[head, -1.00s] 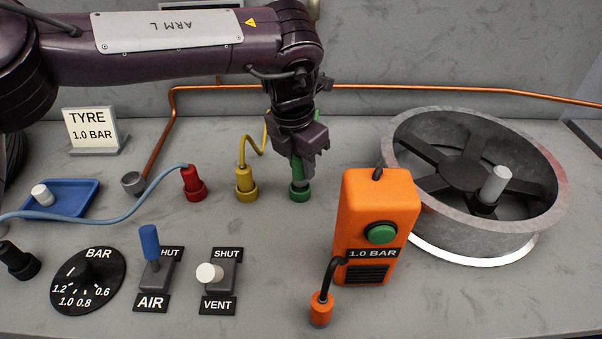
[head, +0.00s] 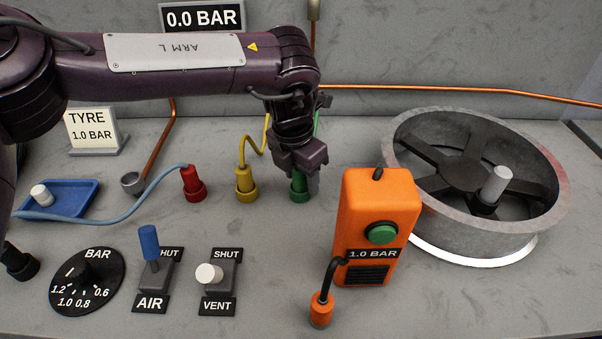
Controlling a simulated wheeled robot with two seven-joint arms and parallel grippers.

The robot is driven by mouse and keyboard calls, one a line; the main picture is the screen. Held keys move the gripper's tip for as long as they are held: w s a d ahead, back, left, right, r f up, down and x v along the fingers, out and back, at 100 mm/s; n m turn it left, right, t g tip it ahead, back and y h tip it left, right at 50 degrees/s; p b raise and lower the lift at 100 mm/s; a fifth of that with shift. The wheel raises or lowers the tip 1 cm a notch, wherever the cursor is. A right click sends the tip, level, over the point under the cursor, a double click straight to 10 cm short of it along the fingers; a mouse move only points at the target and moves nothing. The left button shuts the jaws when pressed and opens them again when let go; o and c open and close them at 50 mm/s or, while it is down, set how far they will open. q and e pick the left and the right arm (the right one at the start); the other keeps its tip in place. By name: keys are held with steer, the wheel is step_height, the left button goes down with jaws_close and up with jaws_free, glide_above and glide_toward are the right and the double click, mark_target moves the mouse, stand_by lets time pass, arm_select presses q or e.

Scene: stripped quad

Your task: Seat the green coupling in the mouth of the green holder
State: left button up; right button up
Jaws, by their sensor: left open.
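The green holder (head: 299,195) stands upright on the bench, in line with the red and yellow ones. My left gripper (head: 301,178) is right over it, pointing down, its jaws open around the green part above the holder's base. The gripper body hides most of the green coupling, so I cannot tell how deep it sits in the holder's mouth. A green hose (head: 316,123) rises behind my wrist. My right gripper is not in view.
Yellow (head: 245,182) and red (head: 193,182) couplings stand to the left. An orange 1.0 BAR box (head: 358,215) stands close at front right. A grey wheel rim (head: 430,225) lies beyond it. AIR (head: 149,240) and VENT (head: 210,274) levers are in front. A 0.0 BAR display (head: 202,18) is behind.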

arm_select(q)
step_height(320, 180, up, 12)
steer(key=s+a+p, duration=0.1)
steer(key=shift+a, duration=0.15)
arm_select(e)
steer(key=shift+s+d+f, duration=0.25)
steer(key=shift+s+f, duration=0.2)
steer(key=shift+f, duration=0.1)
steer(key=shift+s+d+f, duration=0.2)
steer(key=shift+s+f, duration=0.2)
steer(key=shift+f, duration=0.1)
arm_select(q)
steer(key=shift+s+r, duration=0.1)
